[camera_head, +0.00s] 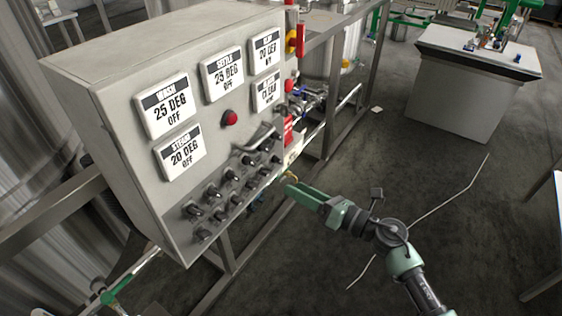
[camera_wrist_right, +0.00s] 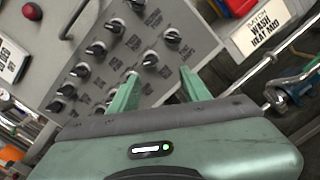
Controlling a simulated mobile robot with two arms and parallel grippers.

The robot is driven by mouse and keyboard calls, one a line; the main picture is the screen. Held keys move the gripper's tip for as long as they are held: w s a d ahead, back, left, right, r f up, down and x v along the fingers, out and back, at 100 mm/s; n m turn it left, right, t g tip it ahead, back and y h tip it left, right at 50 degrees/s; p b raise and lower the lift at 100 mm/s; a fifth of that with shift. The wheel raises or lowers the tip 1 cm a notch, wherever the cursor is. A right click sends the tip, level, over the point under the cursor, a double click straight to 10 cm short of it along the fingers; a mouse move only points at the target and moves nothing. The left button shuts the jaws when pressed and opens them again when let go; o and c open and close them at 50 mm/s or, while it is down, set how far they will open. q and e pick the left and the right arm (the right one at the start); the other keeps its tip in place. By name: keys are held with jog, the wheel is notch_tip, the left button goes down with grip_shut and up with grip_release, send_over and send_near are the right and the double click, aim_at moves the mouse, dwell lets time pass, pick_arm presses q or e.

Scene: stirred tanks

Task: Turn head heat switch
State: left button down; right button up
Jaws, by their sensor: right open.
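A grey control panel (camera_head: 105,70) with several black rotary switches (camera_head: 212,189) on its lower right face stands on the left in the head view. The switches also show in the right wrist view (camera_wrist_right: 83,70), with small labels too blurred to read, so I cannot tell which is the head heat switch. My right gripper (camera_head: 291,187) is in front of the panel's lower right edge. In the right wrist view its two green fingers (camera_wrist_right: 157,86) are apart with nothing between them, pointing at the switches nearest the panel edge.
The panel carries displays such as WASH (camera_head: 165,105) and a red button (camera_head: 230,118). Metal frame bars (camera_head: 345,105) and pipes run beside it. A pale cabinet (camera_head: 465,90) stands at the back right. The dark floor between is mostly clear.

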aim_at(269, 174)
jog(key=shift+n, duration=0.9)
jog(key=a, duration=0.1)
jog(key=w+a+r, duration=0.1)
jog(key=a, duration=0.1)
jog(key=shift+w+a+r+p, duration=0.15)
jog(key=shift+a+r+p, duration=0.05)
jog(key=shift+r+p, duration=0.2)
jog(key=x, duration=0.3)
jog(key=shift+w+a+f, duration=0.1)
jog(key=shift+w+a, duration=0.15)
jog(key=shift+w, duration=0.05)
jog(key=shift+w+a, duration=0.2)
jog(key=shift+w+a+f, duration=0.1)
jog(key=shift+a, duration=0.1)
pick_arm(q)
jog(key=shift+s+a+r, duration=0.1)
jog(key=shift+a+r, duration=0.05)
jog(key=shift+r, duration=0.25)
pick_arm(e)
grip_shut()
pick_arm(q)
jog(key=shift+s, duration=0.1)
